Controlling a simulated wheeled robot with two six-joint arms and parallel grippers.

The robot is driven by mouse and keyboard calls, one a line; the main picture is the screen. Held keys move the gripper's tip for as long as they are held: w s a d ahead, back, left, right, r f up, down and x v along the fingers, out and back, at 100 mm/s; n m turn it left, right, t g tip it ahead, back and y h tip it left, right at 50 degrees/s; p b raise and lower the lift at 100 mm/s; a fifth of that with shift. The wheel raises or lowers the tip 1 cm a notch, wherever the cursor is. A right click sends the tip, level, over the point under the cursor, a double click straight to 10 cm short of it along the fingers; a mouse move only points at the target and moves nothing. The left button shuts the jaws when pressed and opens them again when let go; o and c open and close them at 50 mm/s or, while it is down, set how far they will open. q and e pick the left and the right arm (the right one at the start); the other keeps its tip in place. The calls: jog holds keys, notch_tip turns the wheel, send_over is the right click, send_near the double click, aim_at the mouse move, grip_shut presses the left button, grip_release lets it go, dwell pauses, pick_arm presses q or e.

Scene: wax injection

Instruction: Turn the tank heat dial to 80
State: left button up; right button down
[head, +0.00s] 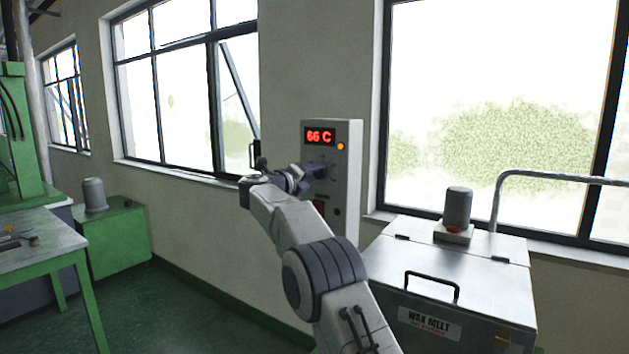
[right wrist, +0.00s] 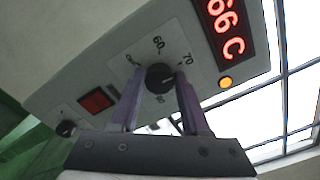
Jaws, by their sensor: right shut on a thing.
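The heat control panel (head: 348,215) is a pale box on the wall between the windows. Its red display (head: 320,136) reads 66 C, and it also shows in the right wrist view (right wrist: 226,27). The round black tank heat dial (right wrist: 159,77) sits on a plate marked 60, 70 and, partly seen, 80. My right gripper (right wrist: 160,82) is shut on the dial, one finger on each side. In the head view my right gripper (head: 312,172) is at the panel and hides the dial. The left gripper is not in view.
An orange lamp (head: 340,146) is by the display. A red switch (right wrist: 96,99) and a smaller black knob (right wrist: 66,128) sit on the same panel. The metal wax melt tank (head: 455,275) stands at the right, and a green table (head: 40,245) at the left.

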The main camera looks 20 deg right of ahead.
jog(key=m+b, duration=0.2)
jog(key=m, duration=0.3)
jog(key=shift+f+m, duration=0.15)
jog(key=shift+m, duration=0.15)
jog(key=m+b, duration=0.1)
jog(key=m, duration=0.3)
jog(key=shift+s+d+m, duration=0.1)
jog(key=shift+m, duration=0.3)
jog(key=shift+c, duration=1.9)
grip_release()
